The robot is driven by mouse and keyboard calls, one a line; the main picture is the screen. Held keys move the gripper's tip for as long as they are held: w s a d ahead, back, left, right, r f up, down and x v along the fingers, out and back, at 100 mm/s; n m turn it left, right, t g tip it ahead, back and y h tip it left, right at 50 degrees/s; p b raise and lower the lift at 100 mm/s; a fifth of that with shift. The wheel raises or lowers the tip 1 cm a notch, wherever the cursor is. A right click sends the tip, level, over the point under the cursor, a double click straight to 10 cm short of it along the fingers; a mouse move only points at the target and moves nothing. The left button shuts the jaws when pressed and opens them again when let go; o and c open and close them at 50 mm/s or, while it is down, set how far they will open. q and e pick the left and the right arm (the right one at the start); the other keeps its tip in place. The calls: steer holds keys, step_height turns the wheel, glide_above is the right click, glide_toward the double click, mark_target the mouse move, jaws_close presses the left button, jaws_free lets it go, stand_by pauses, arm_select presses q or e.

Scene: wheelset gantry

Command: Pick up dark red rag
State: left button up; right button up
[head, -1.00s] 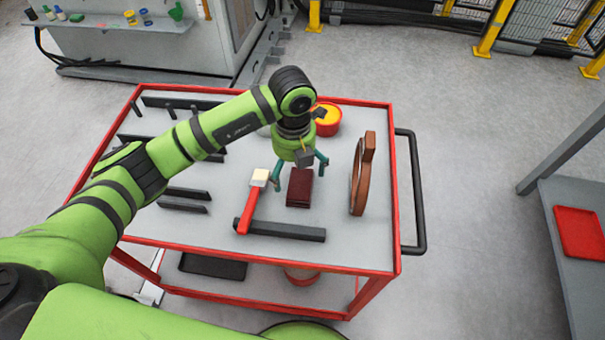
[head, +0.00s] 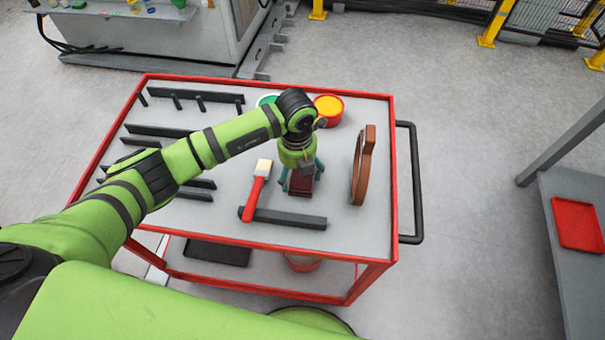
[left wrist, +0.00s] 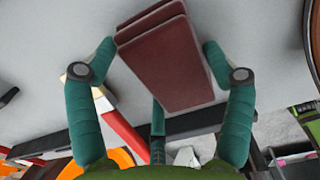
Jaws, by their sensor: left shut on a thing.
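The dark red rag (head: 301,187) is a folded, layered block on the grey top of the red-framed cart (head: 345,228). My left gripper (head: 301,180) points down over it, with its teal fingers around the rag and hiding part of it. I cannot tell whether the rag is lifted off the cart top. My right gripper is not in view.
A red-handled brush (head: 255,193) lies just left of the rag, against a dark bar (head: 288,218). A brown ring-shaped tool (head: 362,168) stands to the right. A yellow-topped red can (head: 328,110) and a green one (head: 266,100) stand behind. Dark bars occupy the cart's left side.

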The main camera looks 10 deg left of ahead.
mark_target(297, 172)
arm_select(q)
steer(key=shift+r, duration=0.35)
step_height(297, 172, up, 8)
steer(key=b, duration=0.3)
steer(key=shift+r, duration=0.65)
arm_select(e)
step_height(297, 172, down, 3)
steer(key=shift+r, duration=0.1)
arm_select(q)
steer(key=shift+o, duration=0.6)
